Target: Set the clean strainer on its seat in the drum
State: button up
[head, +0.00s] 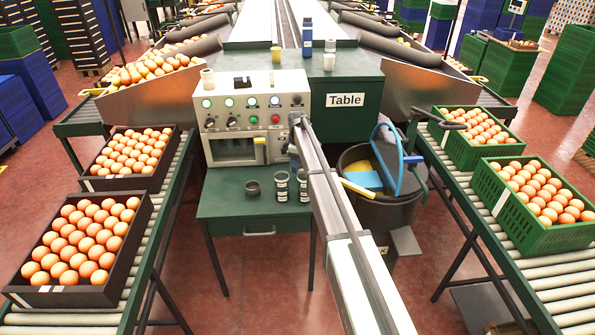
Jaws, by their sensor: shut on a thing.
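The drum (377,213) is a dark round bin right of centre, beside the green bench. A blue flap or lid (402,172) stands tilted at its top, with a blue curved tube beside it. A yellow piece (362,180) shows inside its mouth. I cannot pick out the strainer or its seat for certain. My arm crosses from the bottom to the control panel. Its dark far end is there, but I cannot make out the gripper's fingers or anything held.
A control panel (236,105) stands on the bench behind the cups. Roller conveyors flank both sides, with dark egg crates (120,240) on the left and green ones (500,222) on the right. A blue bottle (307,36) stands on top. The front floor is mostly clear.

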jog(key=r, duration=0.2)
jog(key=d+r, duration=0.1)
jog(key=r, duration=0.1)
jog(key=shift+d, duration=0.1)
jog(key=d+r+m, duration=0.1)
jog(key=d+r, duration=0.3)
jog(key=d, duration=1)
jog(key=d+r+m, duration=0.1)
jog(key=d+r, duration=0.3)
jog(key=d, duration=0.9)
jog(key=shift+n, duration=0.9)
jog(key=f, duration=1.2)
jog(key=s+f, duration=0.1)
jog(key=f, duration=0.5)
jog(key=shift+a, duration=0.1)
jog(key=shift+f, duration=0.15)
jog(key=o, duration=1.1)
jog(key=shift+c, duration=0.2)
